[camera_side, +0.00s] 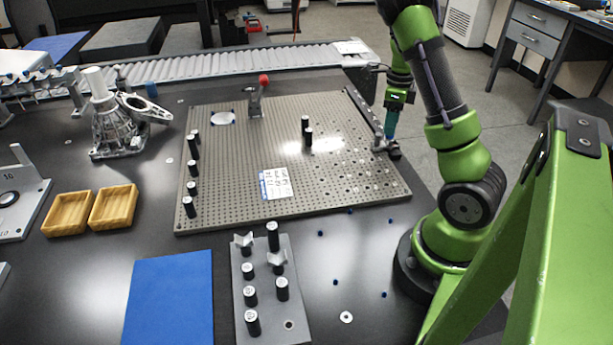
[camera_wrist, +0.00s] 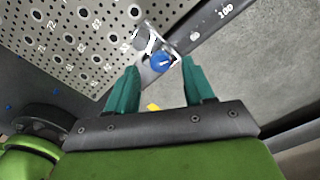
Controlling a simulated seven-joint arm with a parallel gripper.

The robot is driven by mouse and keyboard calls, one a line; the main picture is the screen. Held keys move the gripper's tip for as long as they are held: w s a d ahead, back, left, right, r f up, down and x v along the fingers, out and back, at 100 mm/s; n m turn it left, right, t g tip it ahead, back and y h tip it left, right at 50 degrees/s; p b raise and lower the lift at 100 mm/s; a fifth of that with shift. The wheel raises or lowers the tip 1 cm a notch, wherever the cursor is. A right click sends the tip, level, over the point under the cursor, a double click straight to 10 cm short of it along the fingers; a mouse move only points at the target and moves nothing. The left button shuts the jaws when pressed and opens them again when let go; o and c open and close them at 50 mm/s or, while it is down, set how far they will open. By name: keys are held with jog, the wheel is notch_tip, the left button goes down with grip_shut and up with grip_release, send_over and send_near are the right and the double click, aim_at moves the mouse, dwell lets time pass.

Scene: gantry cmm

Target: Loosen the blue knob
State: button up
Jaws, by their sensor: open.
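The blue knob (camera_wrist: 161,62) shows in the wrist view on a small metal bracket at the edge of the perforated plate. My gripper (camera_wrist: 155,82) has two green fingers, open and apart, with the knob just beyond and between their tips. The fingers do not appear to touch it. In the side view my gripper (camera_side: 390,133) is at the right edge of the perforated plate (camera_side: 230,160), pointing down. The knob cannot be made out there, where the gripper and a dark clamp-like part (camera_side: 388,148) overlap.
A dark rail with printed numbers (camera_wrist: 222,14) runs along the plate edge. Several black posts (camera_side: 306,130) and a red-tipped lever (camera_side: 262,85) stand on the plate.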

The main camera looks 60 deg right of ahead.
jog(key=shift+f, duration=1.05)
grip_shut()
